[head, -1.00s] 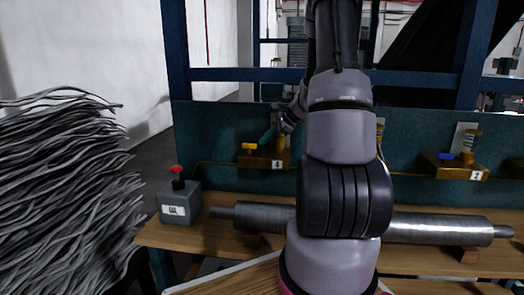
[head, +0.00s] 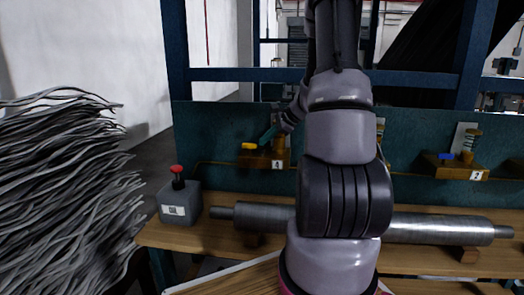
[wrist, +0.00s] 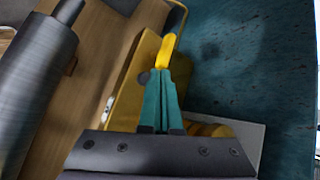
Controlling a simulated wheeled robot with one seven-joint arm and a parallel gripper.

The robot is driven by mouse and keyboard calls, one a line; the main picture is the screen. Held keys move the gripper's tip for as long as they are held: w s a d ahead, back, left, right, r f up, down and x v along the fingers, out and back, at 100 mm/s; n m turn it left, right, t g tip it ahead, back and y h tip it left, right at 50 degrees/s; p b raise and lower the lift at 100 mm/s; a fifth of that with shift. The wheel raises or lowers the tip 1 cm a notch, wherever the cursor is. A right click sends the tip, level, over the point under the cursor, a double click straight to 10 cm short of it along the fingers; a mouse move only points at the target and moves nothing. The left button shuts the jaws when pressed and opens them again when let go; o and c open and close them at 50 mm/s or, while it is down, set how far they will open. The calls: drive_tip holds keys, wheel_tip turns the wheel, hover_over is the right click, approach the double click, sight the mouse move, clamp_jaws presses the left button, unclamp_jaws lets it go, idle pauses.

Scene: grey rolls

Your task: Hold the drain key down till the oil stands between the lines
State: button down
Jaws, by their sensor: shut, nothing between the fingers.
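A yellow key (head: 249,146) sits on the brass block (head: 262,160) marked 4, left of my arm. It also shows in the wrist view (wrist: 166,48), just past my fingertips. My gripper (head: 267,136) is shut and empty, with its teal fingers (wrist: 160,78) together and pointing at the key. The tips overlap the key's near end in the wrist view; I cannot tell whether they press on it. No oil level or lines can be made out; my arm and wrist hide part of this station.
A second brass block (head: 455,168), marked 2, has a blue key (head: 446,156). A steel roller (head: 440,228) lies across the wooden bench. A grey box (head: 180,205) with a red knob stands at left, near a pile of grey strands (head: 65,190). A teal panel (head: 220,130) stands behind.

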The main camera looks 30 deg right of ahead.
drive_tip(key=shift+f, duration=0.1)
idle(0.3)
drive_tip(key=shift+f, duration=0.3)
drive_tip(key=shift+f, duration=0.5)
idle(0.6)
drive_tip(key=shift+r, duration=0.15)
idle(1.1)
drive_tip(key=shift+r, duration=0.75)
drive_tip(key=shift+r, duration=0.1)
drive_tip(key=shift+r, duration=2.45)
